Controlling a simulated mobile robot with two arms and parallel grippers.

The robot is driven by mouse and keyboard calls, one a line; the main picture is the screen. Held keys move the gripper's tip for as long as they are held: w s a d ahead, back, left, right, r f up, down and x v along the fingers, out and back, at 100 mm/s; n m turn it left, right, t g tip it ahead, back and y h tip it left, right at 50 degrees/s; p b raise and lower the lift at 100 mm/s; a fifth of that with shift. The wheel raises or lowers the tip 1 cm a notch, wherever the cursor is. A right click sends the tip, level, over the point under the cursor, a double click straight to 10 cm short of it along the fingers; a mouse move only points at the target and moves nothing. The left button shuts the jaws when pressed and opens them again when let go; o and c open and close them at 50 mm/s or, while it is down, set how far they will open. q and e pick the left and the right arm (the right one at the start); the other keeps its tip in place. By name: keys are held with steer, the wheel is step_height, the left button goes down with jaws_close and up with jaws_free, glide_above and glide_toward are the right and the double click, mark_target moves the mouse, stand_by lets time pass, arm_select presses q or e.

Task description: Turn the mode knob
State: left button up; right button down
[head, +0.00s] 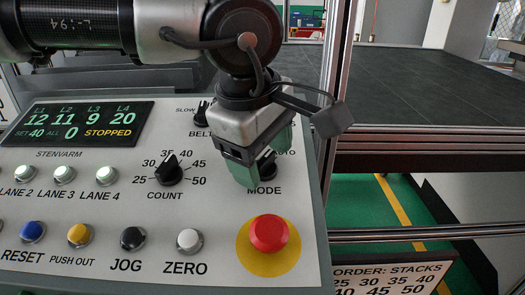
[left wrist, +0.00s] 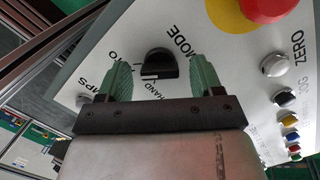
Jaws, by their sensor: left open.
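The mode knob (head: 268,164) is a small black knob above the MODE label on the sloped white panel, partly hidden by my left gripper in the head view. It shows whole in the left wrist view (left wrist: 160,64), near HAND lettering and a partly covered label. My left gripper (head: 259,163) has green finger pads and is open over the knob. In the left wrist view the two pads (left wrist: 158,72) stand on either side of the knob, with a gap on each side. I cannot tell exactly which mark the knob points at. My right gripper is not in view.
A red mushroom button (head: 268,233) on a yellow disc sits below the knob. The COUNT knob (head: 169,170) is to the left, and the BELT knob (head: 201,113) is up and left. Several push buttons line the panel. A metal post (head: 336,80) stands just right of the panel.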

arm_select(q)
steer(key=c, duration=0.9)
steer(key=shift+f+b, duration=0.15)
steer(key=shift+b, duration=0.35)
steer(key=n+t+b, duration=0.1)
steer(key=n+b, duration=0.7)
steer(key=b, duration=0.1)
steer(key=shift+s+f+n, duration=0.1)
steer(key=shift+n, duration=0.2)
steer(key=n+t+b, duration=0.1)
steer(key=n+b, duration=0.1)
steer(key=n, duration=0.1)
steer(key=shift+b, duration=0.4)
steer(key=shift+r+n+b, duration=0.2)
steer(key=shift+n+b, duration=0.35)
steer(key=shift+n, duration=0.45)
steer(key=shift+r+n, duration=0.1)
steer(key=shift+n, duration=0.2)
steer(key=o, duration=0.9)
